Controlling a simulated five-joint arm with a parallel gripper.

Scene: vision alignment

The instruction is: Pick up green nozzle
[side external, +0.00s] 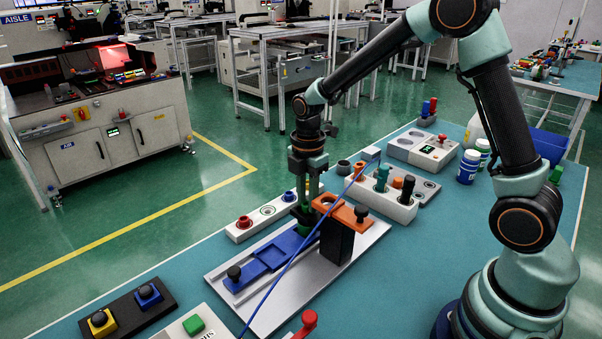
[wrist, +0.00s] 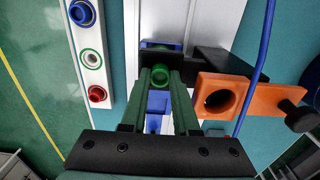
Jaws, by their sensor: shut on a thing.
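The green nozzle (wrist: 161,72) is a round green ring-shaped piece between the fingertips of my gripper (wrist: 163,80) in the wrist view. My gripper is shut on it, above the blue part of the fixture (wrist: 157,103). In the side view my gripper (side external: 305,208) points down beside the orange block (side external: 342,208), and the green nozzle (side external: 304,229) shows small and partly hidden at its tips. I cannot tell whether the nozzle touches the fixture below. The orange block (wrist: 222,98), with a round hole, is to the right of the nozzle in the wrist view.
A white strip (side external: 252,226) with red, green-ringed and blue sockets lies left of the fixture. A white rack (side external: 393,203) with several coloured nozzles stands right. A blue cable (side external: 300,247) crosses the fixture. Push buttons (side external: 123,309) sit front left. Teal table is free at right.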

